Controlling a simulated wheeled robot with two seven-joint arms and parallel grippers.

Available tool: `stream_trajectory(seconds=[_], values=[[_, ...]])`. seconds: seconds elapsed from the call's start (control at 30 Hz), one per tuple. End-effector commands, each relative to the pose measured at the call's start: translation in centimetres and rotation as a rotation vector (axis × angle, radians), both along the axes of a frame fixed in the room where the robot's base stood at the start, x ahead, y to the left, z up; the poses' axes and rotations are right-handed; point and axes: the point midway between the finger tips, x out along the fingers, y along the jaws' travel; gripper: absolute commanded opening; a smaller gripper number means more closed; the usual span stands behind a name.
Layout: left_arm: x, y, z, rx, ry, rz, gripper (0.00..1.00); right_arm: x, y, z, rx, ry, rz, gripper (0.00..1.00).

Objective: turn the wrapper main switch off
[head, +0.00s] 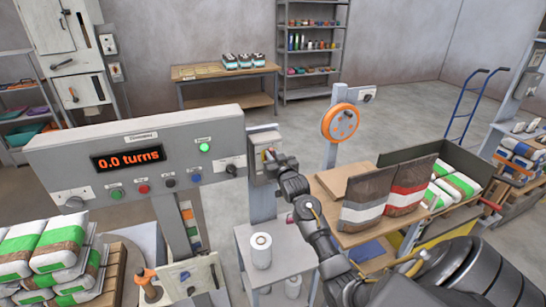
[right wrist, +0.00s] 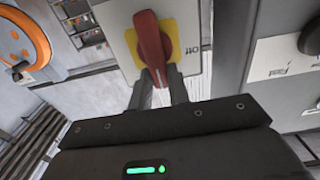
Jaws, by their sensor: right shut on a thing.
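The wrapper main switch has a red rotary handle (right wrist: 151,42) on a yellow plate (right wrist: 172,30), on the front of a grey box (right wrist: 190,75). In the head view the switch box (head: 262,138) stands on a post right of the control panel. My right gripper (right wrist: 160,82) is shut on the lower end of the red handle. In the right wrist view the handle runs nearly up and down, with an OFF label (right wrist: 192,50) to its right. In the head view the right gripper (head: 268,158) is at the box and hides much of the handle. My left gripper is out of view.
The control panel (head: 70,143) reads 0.0 turns and has a lit green lamp (head: 204,147). A small table (head: 285,255) with a white roll (head: 261,250) is below the switch. Stacked bags (head: 40,250) stand at the left. Brown bags (head: 405,188) stand at the right.

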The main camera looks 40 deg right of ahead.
Motion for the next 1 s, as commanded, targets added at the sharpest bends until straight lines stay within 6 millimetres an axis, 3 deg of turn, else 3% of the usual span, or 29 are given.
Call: stream_trajectory(seconds=[0.47, 1.0], values=[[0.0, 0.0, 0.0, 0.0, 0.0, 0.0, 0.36, 0.0, 0.3, -0.8, -0.096, 0.052, 0.002, 0.0], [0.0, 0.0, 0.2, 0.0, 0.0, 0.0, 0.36, 0.3, 1.2, -1.4, -0.551, 0.215, 0.002, 0.0]])
